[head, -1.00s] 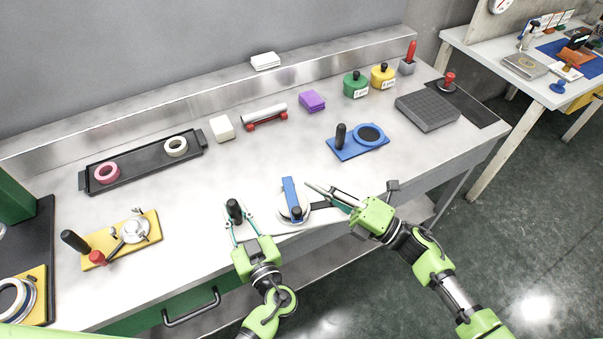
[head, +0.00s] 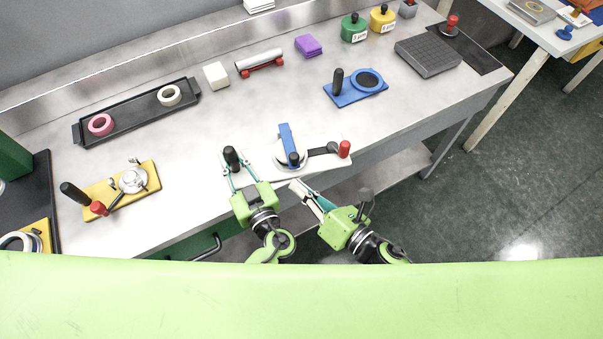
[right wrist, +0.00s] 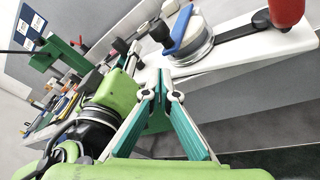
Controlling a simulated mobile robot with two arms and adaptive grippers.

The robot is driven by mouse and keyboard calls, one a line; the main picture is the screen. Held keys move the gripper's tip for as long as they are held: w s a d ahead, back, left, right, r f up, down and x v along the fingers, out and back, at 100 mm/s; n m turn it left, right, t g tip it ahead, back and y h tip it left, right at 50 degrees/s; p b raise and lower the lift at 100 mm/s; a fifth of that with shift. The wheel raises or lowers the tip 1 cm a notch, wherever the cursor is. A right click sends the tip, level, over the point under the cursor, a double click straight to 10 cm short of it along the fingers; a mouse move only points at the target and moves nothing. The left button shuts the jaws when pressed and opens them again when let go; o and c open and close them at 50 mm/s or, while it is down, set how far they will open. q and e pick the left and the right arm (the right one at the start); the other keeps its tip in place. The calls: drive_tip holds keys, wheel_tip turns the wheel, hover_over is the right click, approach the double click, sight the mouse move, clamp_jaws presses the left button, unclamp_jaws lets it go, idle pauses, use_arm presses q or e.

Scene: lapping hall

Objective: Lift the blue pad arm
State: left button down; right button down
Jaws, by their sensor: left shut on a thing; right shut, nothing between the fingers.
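The blue pad arm (head: 286,140) lies over a round silver-and-white holder (head: 291,164) on a white base plate (head: 320,169) at the bench's front edge. It also shows in the right wrist view (right wrist: 181,34). A black lever (head: 325,150) with a red knob (head: 345,149) extends right from the holder. My left gripper (head: 232,167) is shut on the upright black handle (head: 231,154) at the plate's left end. My right gripper (head: 296,186) is shut and empty, just in front of the plate, apart from the blue arm; its fingertips meet in the right wrist view (right wrist: 160,84).
A yellow fixture (head: 122,190) stands to the left, a black tray (head: 135,115) with two rings behind it. A blue plate (head: 356,90) with a black handle and a grey block (head: 428,56) are behind right. The bench between is clear.

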drive_tip(key=s+d+r+n+t+h, duration=0.2)
drive_tip(key=s+r+h, duration=0.1)
drive_tip(key=s+h, duration=0.4)
drive_tip(key=shift+h, duration=0.3)
drive_tip(key=x, duration=1.1)
drive_tip(key=shift+w+d+r, duration=0.1)
drive_tip(key=shift+w+d, duration=0.1)
drive_tip(key=shift+d, duration=0.1)
drive_tip(key=shift+r, duration=0.1)
